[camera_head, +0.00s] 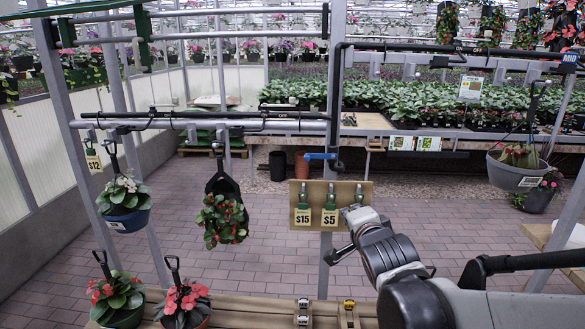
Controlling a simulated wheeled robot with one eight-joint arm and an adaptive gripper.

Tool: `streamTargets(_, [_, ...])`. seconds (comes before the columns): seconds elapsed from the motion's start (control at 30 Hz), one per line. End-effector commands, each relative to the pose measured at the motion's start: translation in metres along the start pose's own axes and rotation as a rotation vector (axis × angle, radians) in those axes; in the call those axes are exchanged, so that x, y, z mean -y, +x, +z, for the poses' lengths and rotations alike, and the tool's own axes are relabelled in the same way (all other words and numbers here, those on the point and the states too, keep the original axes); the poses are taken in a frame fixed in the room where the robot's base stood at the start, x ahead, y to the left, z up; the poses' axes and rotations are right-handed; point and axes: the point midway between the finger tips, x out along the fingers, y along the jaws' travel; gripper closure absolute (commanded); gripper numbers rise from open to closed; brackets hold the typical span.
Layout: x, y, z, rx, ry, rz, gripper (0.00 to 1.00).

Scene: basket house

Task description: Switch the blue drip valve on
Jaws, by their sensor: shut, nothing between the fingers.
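The blue drip valve (318,156) is a small blue handle, lying roughly level, on a black pipe at the grey upright post. It is just above a tan board (303,195) with price tags. My gripper (334,254) is shut and empty, in front of the lower post, below and slightly right of the valve and clearly apart from it. The arm comes in from the lower right. The valve's handle is unobstructed in the head view; its fine markings are too small to read.
Tags marked $15 (302,218) and $5 (329,217) hang from the board. The grey post (329,120) and pipes stand close by. Hanging baskets (125,200) are on the left, another basket (518,172) at right. A slatted bench (255,310) with potted flowers is in front.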

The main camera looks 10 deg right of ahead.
Motion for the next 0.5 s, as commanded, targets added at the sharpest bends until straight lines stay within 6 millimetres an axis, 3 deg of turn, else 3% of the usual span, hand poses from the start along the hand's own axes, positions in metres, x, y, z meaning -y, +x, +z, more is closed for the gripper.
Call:
streamTargets(0.2, [0.019,0.032,-0.006,-0.004,0.320,-0.163,1.00])
streamTargets(0.5, [0.032,0.054,-0.003,0.083,0.668,-0.333,1.00])
